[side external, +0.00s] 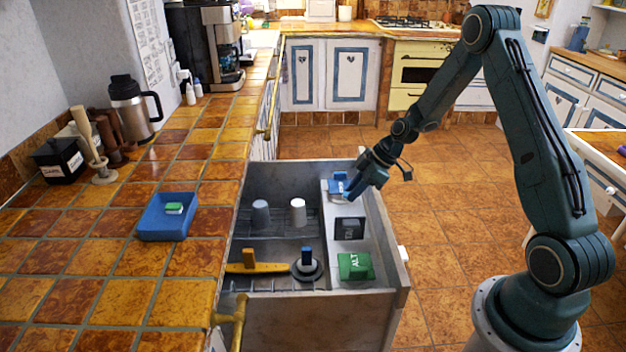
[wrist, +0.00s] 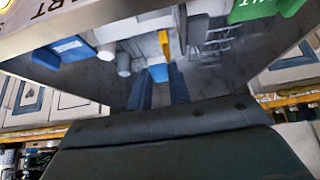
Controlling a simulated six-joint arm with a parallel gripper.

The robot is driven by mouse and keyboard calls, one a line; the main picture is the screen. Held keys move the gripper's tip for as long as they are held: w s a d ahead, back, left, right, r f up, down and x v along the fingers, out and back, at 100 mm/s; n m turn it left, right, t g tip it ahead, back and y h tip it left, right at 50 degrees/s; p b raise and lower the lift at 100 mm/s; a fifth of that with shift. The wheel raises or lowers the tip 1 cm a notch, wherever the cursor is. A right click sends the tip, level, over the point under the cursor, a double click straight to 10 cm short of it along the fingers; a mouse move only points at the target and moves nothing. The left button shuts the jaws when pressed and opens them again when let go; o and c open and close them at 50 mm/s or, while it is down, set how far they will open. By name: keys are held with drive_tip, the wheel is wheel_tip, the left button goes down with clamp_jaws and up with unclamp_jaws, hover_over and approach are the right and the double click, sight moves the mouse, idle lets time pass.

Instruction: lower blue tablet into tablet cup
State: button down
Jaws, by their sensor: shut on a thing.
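My gripper (side external: 349,190) is over the far end of the narrow right compartment of the open drawer, pointing down and to the left. In the wrist view its two blue fingers (wrist: 159,85) are shut on a small light blue block, the blue tablet (wrist: 158,72). The tablet is hard to make out in the side view. A grey cup (side external: 261,211) and a white cup (side external: 298,211) stand in the drawer's left part, apart from the gripper. I cannot tell which one is the tablet cup. The cups also show in the wrist view (wrist: 124,63).
The drawer (side external: 377,240) also holds a blue block (side external: 338,178), a dark block (side external: 349,228), a green block (side external: 355,265), an orange-handled tool (side external: 258,268) and a round black tool (side external: 307,270). A blue tray (side external: 167,228) with a green tablet (side external: 174,208) is on the tiled counter.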

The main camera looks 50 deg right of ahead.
drive_tip(key=shift+f, duration=4.75)
drive_tip(key=c, duration=1.2)
unclamp_jaws()
drive_tip(key=shift+c, duration=0.2)
drive_tip(key=shift+s+r, duration=0.1)
wheel_tip(320, 180, up, 12)
drive_tip(key=f, duration=0.1)
hover_over(381, 198)
drive_tip(key=shift+r, duration=0.25)
drive_tip(key=shift+r, duration=0.15)
